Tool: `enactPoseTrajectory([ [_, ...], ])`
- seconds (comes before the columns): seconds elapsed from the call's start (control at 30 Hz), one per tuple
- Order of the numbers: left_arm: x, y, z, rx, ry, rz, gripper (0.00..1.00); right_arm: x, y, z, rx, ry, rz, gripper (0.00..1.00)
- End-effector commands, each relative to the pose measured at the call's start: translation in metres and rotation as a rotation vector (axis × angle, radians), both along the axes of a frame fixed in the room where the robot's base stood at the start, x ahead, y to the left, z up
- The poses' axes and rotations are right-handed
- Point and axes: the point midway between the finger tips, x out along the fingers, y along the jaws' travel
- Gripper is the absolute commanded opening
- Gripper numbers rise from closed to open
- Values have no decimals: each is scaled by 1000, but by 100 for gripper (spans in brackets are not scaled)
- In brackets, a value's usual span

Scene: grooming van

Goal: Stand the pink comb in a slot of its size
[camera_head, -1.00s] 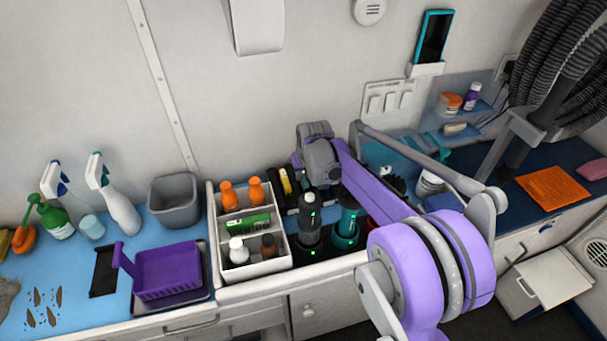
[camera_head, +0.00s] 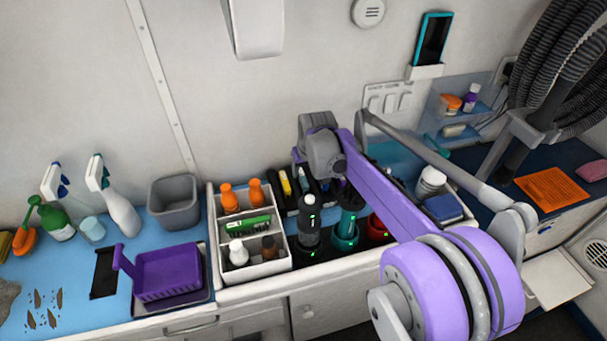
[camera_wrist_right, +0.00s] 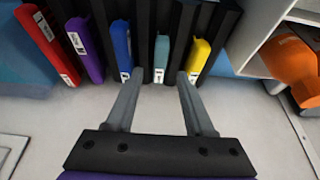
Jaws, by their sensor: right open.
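I cannot make out a pink comb in either view. A black slotted rack (camera_wrist_right: 215,35) in the right wrist view holds upright coloured pieces: red (camera_wrist_right: 47,42), purple (camera_wrist_right: 86,50), blue (camera_wrist_right: 121,48), teal (camera_wrist_right: 161,58) and yellow (camera_wrist_right: 194,60). In the head view the rack (camera_head: 287,204) stands behind the clippers, partly hidden by my arm. My right gripper (camera_wrist_right: 159,76) is open, with nothing visibly held. Its fingertips are by the rack's near edge, one on each side of the teal piece; contact is unclear. My left gripper is not in view.
A purple basket (camera_head: 168,272) and grey bin (camera_head: 174,204) are further left. A pink item (camera_head: 592,171) lies far right.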

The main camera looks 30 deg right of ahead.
Motion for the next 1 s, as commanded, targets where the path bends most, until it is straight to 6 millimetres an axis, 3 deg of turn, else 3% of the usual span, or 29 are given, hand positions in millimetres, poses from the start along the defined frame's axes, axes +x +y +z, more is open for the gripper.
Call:
enactPoseTrajectory([
  [0.2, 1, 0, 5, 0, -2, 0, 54, -18, 4, 44, 0, 0, -1, 53],
  [0.4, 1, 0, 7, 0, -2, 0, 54, -27, 6, 66, 0, 0, -1, 53],
  [1.0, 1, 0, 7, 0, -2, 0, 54, -28, 7, 69, 0, 0, 0, 53],
])
